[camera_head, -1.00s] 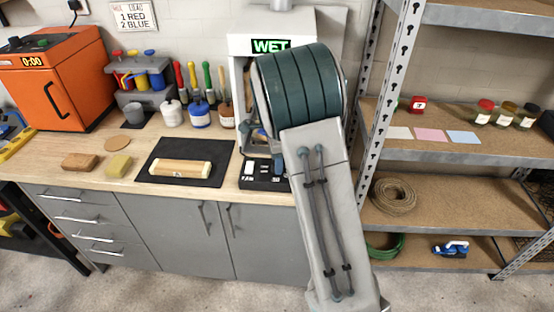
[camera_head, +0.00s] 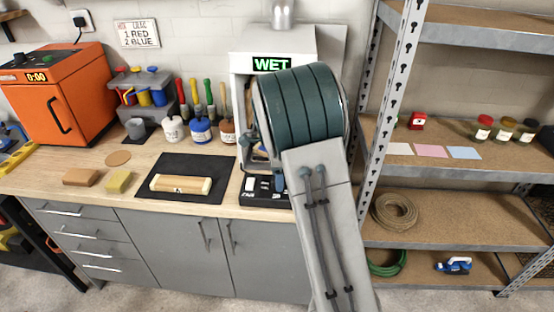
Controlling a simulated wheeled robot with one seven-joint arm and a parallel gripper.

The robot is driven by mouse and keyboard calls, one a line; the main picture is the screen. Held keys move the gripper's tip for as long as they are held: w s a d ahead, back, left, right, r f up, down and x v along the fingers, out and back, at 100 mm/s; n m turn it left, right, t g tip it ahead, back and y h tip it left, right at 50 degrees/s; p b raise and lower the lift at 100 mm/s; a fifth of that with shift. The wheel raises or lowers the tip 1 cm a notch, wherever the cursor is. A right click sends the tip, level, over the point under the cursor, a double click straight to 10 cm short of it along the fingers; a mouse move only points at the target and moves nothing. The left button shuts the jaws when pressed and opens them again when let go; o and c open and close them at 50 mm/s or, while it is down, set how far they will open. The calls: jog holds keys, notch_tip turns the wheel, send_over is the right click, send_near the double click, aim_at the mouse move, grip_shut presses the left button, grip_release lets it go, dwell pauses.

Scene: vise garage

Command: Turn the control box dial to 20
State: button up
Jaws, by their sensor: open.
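No part in view is plainly marked as the control box, and no dial scale reading 20 can be made out. An orange box (camera_head: 62,105) with a 0:00 display and small dark controls on its upper front stands at the left of the bench. A grey machine (camera_head: 262,42) with a green WET display stands at the centre, partly hidden by my arm. A small red object (camera_head: 417,121) with a pale face sits on the right shelf, too small to read.
The wooden bench (camera_head: 60,165) holds a black mat (camera_head: 190,160) with a wooden block, sponges, paint pots and brushes. A metal shelf unit (camera_head: 455,172) at the right carries jars, coloured cards, rope and a green coil. Its upright stands close to my arm. Floor shows in front.

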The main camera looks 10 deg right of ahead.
notch_tip(320, 180, up, 13)
dwell(0.3)
jog(key=shift+s, duration=0.15)
jog(key=s+f+n+t, duration=0.2)
jog(key=s+n, duration=1.6)
jog(key=s, duration=1)
jog(key=shift+f+n+t, duration=0.3)
jog(key=shift+f+t, duration=0.1)
jog(key=shift+t, duration=0.1)
